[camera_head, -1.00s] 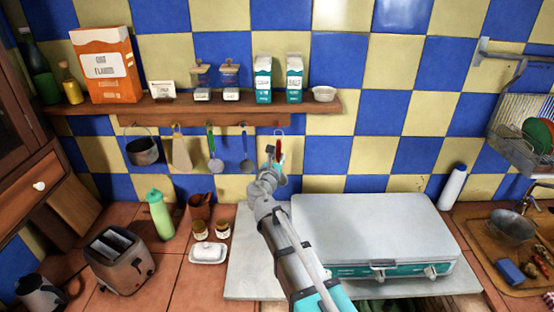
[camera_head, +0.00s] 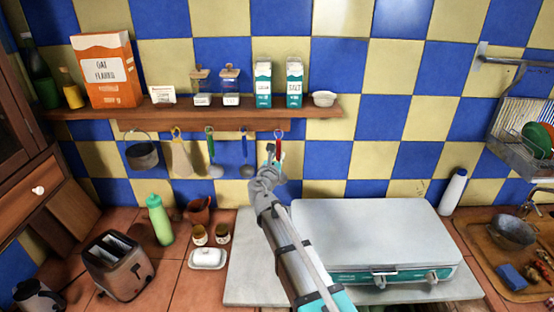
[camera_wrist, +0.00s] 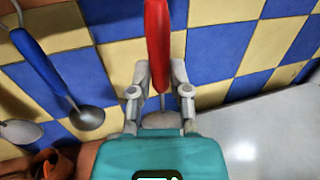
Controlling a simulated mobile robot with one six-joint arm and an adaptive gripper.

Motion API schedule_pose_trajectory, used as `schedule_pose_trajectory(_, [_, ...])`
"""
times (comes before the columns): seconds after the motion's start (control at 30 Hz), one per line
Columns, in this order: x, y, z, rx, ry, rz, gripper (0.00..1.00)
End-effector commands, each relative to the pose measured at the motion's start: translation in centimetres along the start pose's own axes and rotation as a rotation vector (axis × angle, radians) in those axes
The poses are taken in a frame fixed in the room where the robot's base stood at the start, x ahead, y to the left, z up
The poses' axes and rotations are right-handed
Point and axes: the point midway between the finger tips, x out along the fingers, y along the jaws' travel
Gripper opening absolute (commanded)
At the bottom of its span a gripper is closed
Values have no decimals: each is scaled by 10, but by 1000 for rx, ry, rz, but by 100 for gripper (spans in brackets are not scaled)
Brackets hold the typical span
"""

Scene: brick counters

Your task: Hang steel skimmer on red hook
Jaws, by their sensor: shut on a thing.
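The steel skimmer has a red handle (camera_head: 279,147) with a loop at its top. In the wrist view the red handle (camera_wrist: 157,40) stands upright between the fingers, and a round grey metal head (camera_wrist: 160,120) shows below, partly hidden. My gripper (camera_head: 272,160) is shut on the skimmer; its fingers also show in the wrist view (camera_wrist: 159,85). The loop is at the right end of the wooden hook rail (camera_head: 190,124). The red hook cannot be made out, and I cannot tell whether the loop is around it.
A pot (camera_head: 142,155), a board (camera_head: 181,158), a green-handled utensil (camera_head: 210,145) and a blue-handled ladle (camera_head: 245,150) hang to the left. The shelf (camera_head: 330,107) above carries cartons and jars. A white-lidded stove (camera_head: 370,235) stands below right. The tiled wall right of the rail is clear.

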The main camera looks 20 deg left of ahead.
Motion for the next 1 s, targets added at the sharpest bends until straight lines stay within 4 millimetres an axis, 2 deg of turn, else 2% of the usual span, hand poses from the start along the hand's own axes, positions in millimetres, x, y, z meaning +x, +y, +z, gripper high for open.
schedule_pose_trajectory(1.0, [41, 11, -8, 0, 0, -1, 0])
